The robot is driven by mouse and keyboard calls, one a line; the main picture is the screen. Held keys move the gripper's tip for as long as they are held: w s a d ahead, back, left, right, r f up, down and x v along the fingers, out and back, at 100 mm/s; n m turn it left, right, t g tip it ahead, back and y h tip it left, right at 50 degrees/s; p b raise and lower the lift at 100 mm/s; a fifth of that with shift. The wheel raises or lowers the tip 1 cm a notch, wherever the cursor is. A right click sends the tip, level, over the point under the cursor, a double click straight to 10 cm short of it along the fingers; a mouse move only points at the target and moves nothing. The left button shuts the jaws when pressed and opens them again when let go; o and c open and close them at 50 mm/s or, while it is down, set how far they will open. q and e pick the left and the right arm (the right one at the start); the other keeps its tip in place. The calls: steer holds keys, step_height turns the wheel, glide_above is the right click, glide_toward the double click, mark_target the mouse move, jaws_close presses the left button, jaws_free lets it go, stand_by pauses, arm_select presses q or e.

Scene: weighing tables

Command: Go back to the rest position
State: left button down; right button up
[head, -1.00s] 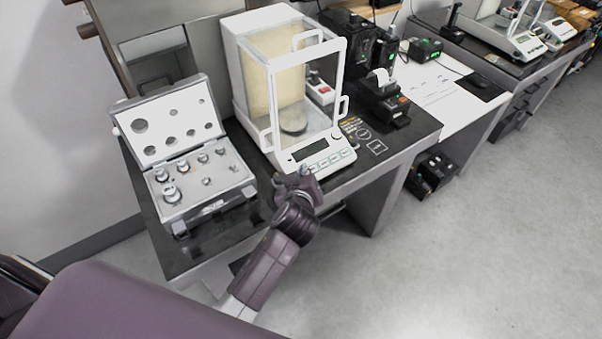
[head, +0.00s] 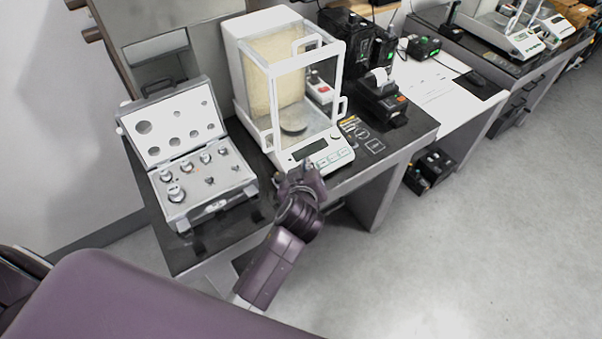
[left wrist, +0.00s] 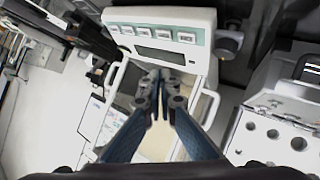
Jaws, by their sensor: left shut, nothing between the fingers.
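My left gripper (head: 306,167) is in front of the analytical balance (head: 322,165), close to its front panel in the head view. In the left wrist view the gripper's fingers (left wrist: 163,78) are together with nothing between them, and the balance's panel with its buttons (left wrist: 155,38) lies beyond them. Whether the fingertips touch the panel cannot be told. The balance's glass chamber holds a round pan (head: 293,128) with nothing visible on it. My right gripper is not in view.
An open weight case (head: 222,203) with several weights stands on the dark table (head: 190,250), left of the balance. A small printer (head: 382,100) and black boxes stand right and behind. Another table with balances (head: 520,70) is farther right. The grey floor in front is clear.

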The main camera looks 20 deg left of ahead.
arm_select(q)
steer(key=s+a+f+m+g+h, duration=0.1)
steer(key=s+f+m+g, duration=0.15)
steer(key=s, duration=0.75)
steer(key=s+a+f+m+g+h, duration=0.1)
steer(key=s+a+m+g, duration=0.2)
steer(key=s, duration=0.7)
steer(key=s+f+m+g+h, duration=0.1)
steer(key=s+f+m+g, duration=0.3)
steer(key=s, duration=0.6)
step_height(320, 180, down, 27)
steer(key=s+m+b, duration=0.1)
steer(key=s+b, duration=0.1)
steer(key=s, duration=0.1)
steer(key=s+a+f+g+b, duration=0.1)
steer(key=s+a+f+b, duration=0.1)
steer(key=s+f, duration=1.4)
steer(key=shift+s+a+f, duration=0.2)
steer(key=shift+a+f, duration=0.25)
steer(key=shift+f, duration=0.1)
